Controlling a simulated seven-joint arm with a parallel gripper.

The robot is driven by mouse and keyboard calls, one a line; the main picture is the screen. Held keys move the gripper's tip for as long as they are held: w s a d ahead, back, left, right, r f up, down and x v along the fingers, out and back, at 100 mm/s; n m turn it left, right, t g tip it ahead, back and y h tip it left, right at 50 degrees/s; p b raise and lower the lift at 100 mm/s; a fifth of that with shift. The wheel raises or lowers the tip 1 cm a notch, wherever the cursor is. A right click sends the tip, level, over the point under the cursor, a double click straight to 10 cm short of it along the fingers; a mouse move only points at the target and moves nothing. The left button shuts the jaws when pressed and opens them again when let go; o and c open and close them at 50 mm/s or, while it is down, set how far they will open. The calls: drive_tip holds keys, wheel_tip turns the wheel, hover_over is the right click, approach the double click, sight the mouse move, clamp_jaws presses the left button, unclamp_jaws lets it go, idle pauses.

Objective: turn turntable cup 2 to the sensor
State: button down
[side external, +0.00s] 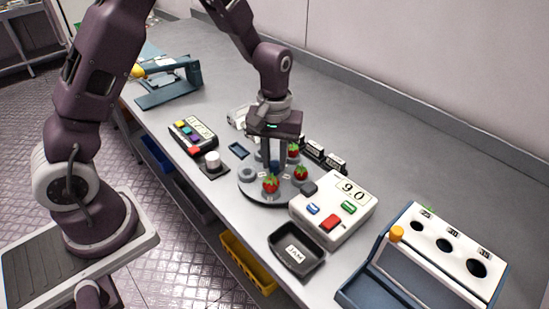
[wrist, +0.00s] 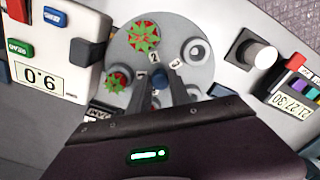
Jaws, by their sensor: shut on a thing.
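The turntable (side external: 262,199) is a round grey disc with cups around a central blue knob (wrist: 157,74). My gripper (side external: 275,167) points down over its centre, with its two fingers shut on the knob; in the wrist view the fingers (wrist: 160,82) flank it. Label 2 (wrist: 154,57) lies beside a cup holding a strawberry (wrist: 144,36). Label 3 (wrist: 176,64) is beside an empty cup (wrist: 197,50). Another strawberry (wrist: 116,81) sits nearer the white box. A dark block (wrist: 88,52), perhaps the sensor, juts from the box, facing between these two strawberries. My gripper hides part of the disc.
The white box (side external: 334,212) with a 9.0 display stands right beside the turntable. A white knob (side external: 213,160) and a coloured-button panel (side external: 192,134) are left. A sizing rack (side external: 447,245) stands far right.

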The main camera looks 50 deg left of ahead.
sight(275, 163)
drive_tip(key=shift+w+n, duration=0.1)
drive_tip(key=shift+n, duration=4.1)
drive_tip(key=shift+d+n, duration=0.1)
drive_tip(key=shift+n, duration=0.5)
drive_tip(key=c, duration=1.2)
unclamp_jaws()
wheel_tip(275, 163, up, 7)
drive_tip(key=shift+r, duration=0.1)
